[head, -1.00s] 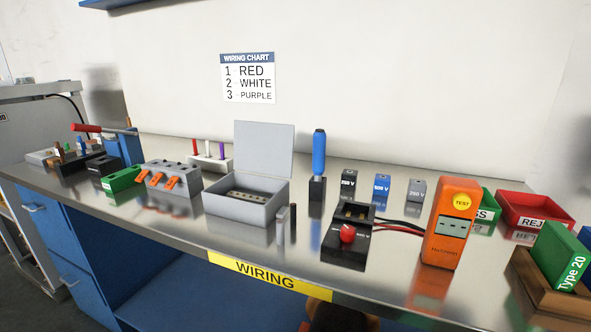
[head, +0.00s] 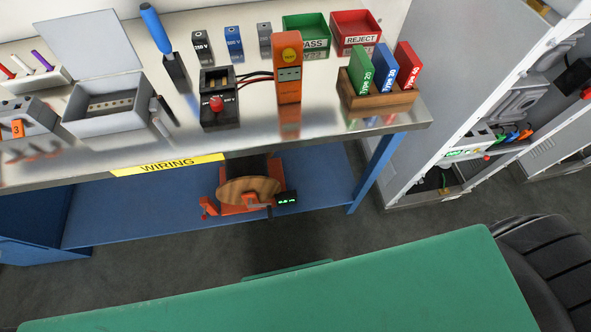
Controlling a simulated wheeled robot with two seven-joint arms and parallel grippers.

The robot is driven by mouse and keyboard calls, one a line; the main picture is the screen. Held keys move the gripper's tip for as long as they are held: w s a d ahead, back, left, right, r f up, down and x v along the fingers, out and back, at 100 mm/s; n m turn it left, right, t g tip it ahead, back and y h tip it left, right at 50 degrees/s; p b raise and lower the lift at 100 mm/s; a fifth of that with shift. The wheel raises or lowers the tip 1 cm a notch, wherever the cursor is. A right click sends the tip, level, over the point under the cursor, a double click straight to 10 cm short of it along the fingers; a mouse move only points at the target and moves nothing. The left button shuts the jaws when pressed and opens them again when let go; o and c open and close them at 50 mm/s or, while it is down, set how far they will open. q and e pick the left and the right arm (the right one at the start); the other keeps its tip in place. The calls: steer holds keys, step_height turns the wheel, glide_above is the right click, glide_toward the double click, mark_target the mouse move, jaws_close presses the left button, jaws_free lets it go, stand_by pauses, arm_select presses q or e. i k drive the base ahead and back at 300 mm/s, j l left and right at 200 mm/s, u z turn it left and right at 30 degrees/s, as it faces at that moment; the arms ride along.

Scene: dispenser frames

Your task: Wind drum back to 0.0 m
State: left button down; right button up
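The drum (head: 250,188) sits on the blue lower shelf under the workbench. It has a round wooden flange and an orange frame. An orange crank (head: 209,207) shows at its left side. A small dark display (head: 287,199) with green digits is at its right; the digits are too small to read. My grippers are not in view.
The bench top carries an open grey box (head: 108,105), a black test block with a red knob (head: 217,104), an orange tester (head: 289,72) and a wooden rack of coloured blocks (head: 378,95). A green surface (head: 290,297) fills the front. An open cabinet (head: 470,110) stands at right.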

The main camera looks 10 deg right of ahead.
mark_target(248, 185)
steer(key=k+l, duration=0.1)
steer(key=k, duration=1.6)
steer(key=z, duration=0.05)
